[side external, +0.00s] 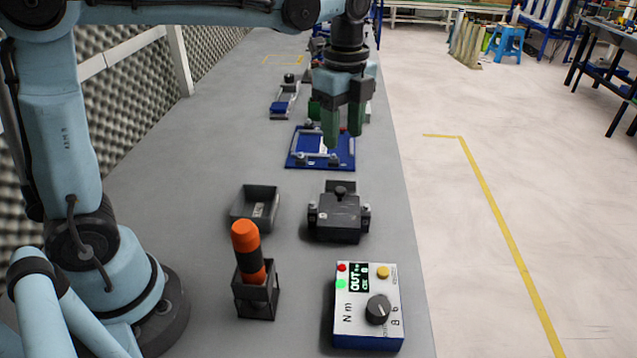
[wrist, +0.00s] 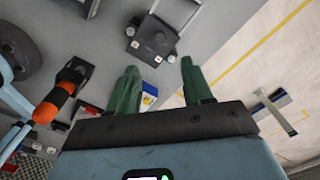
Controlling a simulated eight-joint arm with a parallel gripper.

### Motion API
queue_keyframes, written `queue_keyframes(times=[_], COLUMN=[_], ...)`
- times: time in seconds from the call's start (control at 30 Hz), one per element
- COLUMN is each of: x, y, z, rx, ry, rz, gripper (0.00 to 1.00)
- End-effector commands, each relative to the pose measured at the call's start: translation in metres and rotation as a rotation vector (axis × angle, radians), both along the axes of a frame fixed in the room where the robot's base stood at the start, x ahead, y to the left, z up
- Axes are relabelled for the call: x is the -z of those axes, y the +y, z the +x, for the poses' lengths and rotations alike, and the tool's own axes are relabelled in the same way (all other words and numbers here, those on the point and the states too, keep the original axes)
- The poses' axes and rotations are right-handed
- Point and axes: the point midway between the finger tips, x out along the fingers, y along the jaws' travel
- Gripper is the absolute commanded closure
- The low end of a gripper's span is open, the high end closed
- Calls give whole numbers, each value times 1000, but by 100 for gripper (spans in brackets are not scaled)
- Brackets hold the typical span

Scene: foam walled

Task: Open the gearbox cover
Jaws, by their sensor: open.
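The gearbox (side external: 338,222) is a dark grey box with a raised knob on its top and small side lugs. It stands on the grey bench near the right edge, and its cover appears to be on. The wrist view shows it at the top (wrist: 150,42), beyond my fingertips. My gripper (side external: 343,132) hangs above the bench, higher than the gearbox and apart from it. Its two green fingers point down, spread open with nothing between them. In the wrist view the open fingers (wrist: 159,68) are at the middle.
A grey open tray (side external: 257,207) is left of the gearbox. An orange-handled tool (side external: 248,250) stands in a dark holder. A torque meter box (side external: 367,305) sits in front. A blue plate fixture (side external: 310,158) lies behind. Bare bench separates these things.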

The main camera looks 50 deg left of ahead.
Motion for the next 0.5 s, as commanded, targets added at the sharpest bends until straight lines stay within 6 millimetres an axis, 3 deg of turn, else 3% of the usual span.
queue_keyframes(times=[0.23,0.5], x=[17,59], y=[0,0], z=[1,1], rx=[20,18], ry=[7,6], rz=[0,0], gripper=[50,50])
